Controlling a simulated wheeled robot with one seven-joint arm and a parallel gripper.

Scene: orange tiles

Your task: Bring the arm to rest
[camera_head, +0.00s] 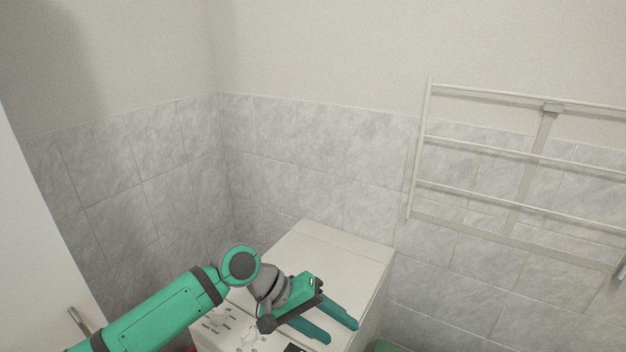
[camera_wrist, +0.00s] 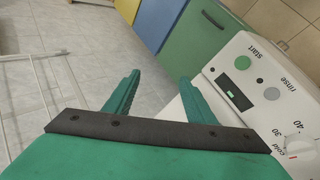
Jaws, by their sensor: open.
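My green arm reaches in from the lower left of the head view. My gripper (camera_head: 340,332) is open and empty, with its two green fingers apart. It is over the front right part of a white washing machine (camera_head: 335,245). In the wrist view my gripper (camera_wrist: 158,95) shows its two fingers spread, with floor and part of the machine's edge beyond them. The machine's control panel (camera_wrist: 255,75) is at the right of that view, close to the right finger. Nothing is held.
A white wall rack (camera_head: 480,150) hangs at the right of the head view. Grey tiled walls (camera_head: 300,140) meet in the corner behind the machine. Coloured cabinet fronts (camera_wrist: 205,50) and a pale tiled floor (camera_wrist: 75,40) show in the wrist view. A white rack frame stands at its left.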

